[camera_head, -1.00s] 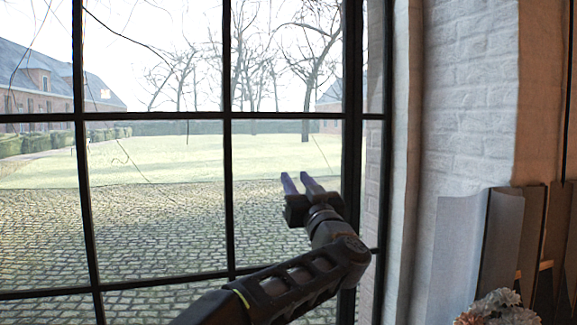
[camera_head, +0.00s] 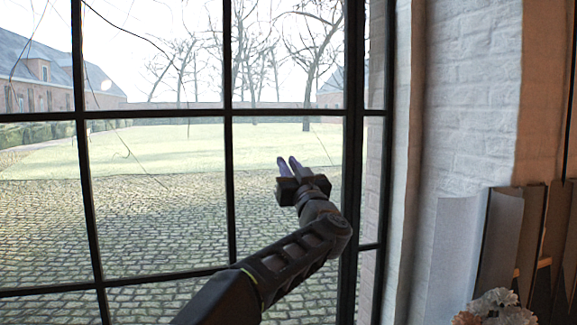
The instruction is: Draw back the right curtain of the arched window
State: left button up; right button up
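The window (camera_head: 229,190) with dark bars fills the left and middle of the view. No hanging cloth that I can clearly make out as the right curtain shows beside it; the window's arch is out of view. My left gripper (camera_head: 288,165) is in front of the right-hand panes, left of the thick upright bar. It points up and away. Its two fingers look a little apart, with nothing between them. My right gripper is not in view.
A white brick wall (camera_head: 470,110) stands right of the window. Grey upright panels (camera_head: 498,245) and brown ones stand at the lower right, with pale flowers (camera_head: 497,306) in front. The space between my gripper and the wall looks free.

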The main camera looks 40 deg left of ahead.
pick_arm(q)
grip_shut()
dwell(1.2)
